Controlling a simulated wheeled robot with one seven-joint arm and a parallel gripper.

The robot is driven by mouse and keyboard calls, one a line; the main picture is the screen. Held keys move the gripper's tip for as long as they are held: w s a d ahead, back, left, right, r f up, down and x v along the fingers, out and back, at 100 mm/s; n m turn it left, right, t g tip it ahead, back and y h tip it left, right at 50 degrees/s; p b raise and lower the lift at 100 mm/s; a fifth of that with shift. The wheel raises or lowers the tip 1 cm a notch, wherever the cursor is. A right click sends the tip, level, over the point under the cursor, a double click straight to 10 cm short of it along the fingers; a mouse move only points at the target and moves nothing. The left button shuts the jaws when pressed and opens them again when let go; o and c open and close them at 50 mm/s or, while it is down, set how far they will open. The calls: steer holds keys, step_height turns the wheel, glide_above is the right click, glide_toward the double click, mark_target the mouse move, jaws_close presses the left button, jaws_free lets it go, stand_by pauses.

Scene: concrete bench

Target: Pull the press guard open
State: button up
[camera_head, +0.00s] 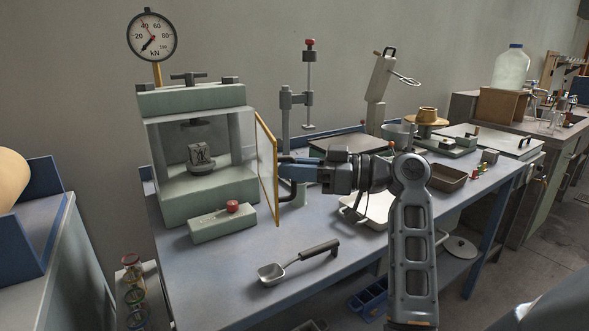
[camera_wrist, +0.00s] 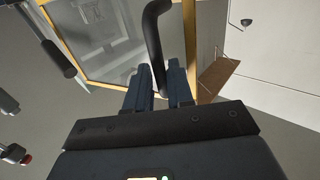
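The press (camera_head: 192,99) is a pale green frame at the left of the bench, with its front opening uncovered and a dark block inside. Its guard (camera_head: 276,185), a clear panel in a yellow frame, stands swung outward from the press's right side. The guard (camera_wrist: 110,85) also shows in the wrist view. My gripper (camera_head: 287,169) is at the guard's outer face, reaching from the right. In the wrist view the black guard handle (camera_wrist: 153,42) runs down between the blue fingers of my gripper (camera_wrist: 160,75), which appear closed around it.
A green control box with a red button (camera_head: 232,207) sits before the press. A scoop (camera_head: 297,264) lies near the bench's front edge. A white tray (camera_head: 375,213) lies beneath my arm, and a brown tray (camera_head: 447,178) is further right. Bare blue bench top surrounds the scoop.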

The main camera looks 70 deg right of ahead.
steer(key=shift+o, duration=0.7)
steer(key=v, duration=0.7)
steer(key=shift+s, duration=0.4)
steer(key=shift+d, duration=0.1)
